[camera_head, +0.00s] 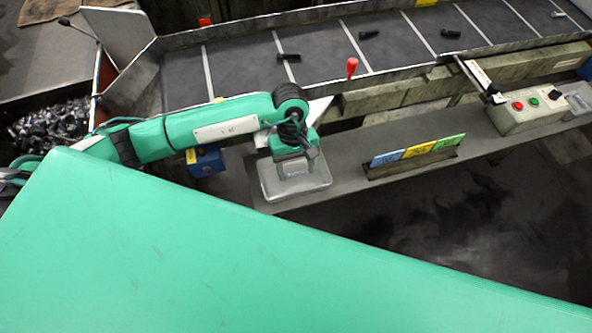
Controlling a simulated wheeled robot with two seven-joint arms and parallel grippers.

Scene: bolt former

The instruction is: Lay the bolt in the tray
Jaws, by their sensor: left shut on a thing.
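My left gripper (294,168) reaches in from the left and points down over the shallow grey tray (319,183). It is shut on a bolt, but the gripper body hides the bolt and the fingertips from this view. I cannot tell how high the fingers are above the tray floor. The tray sits on a grey ledge, and the visible part of its floor looks empty. Several dark bolts lie apart on the conveyor behind, one of them (288,57) nearest the arm. My right gripper is not in view.
A red-knobbed lever (352,68) stands behind the tray to the right. Coloured cards (417,150) stand on the ledge right of it, with a button box (525,110) farther right. A blue box (206,160) is left of the tray. A heap of metal parts (52,127) lies far left.

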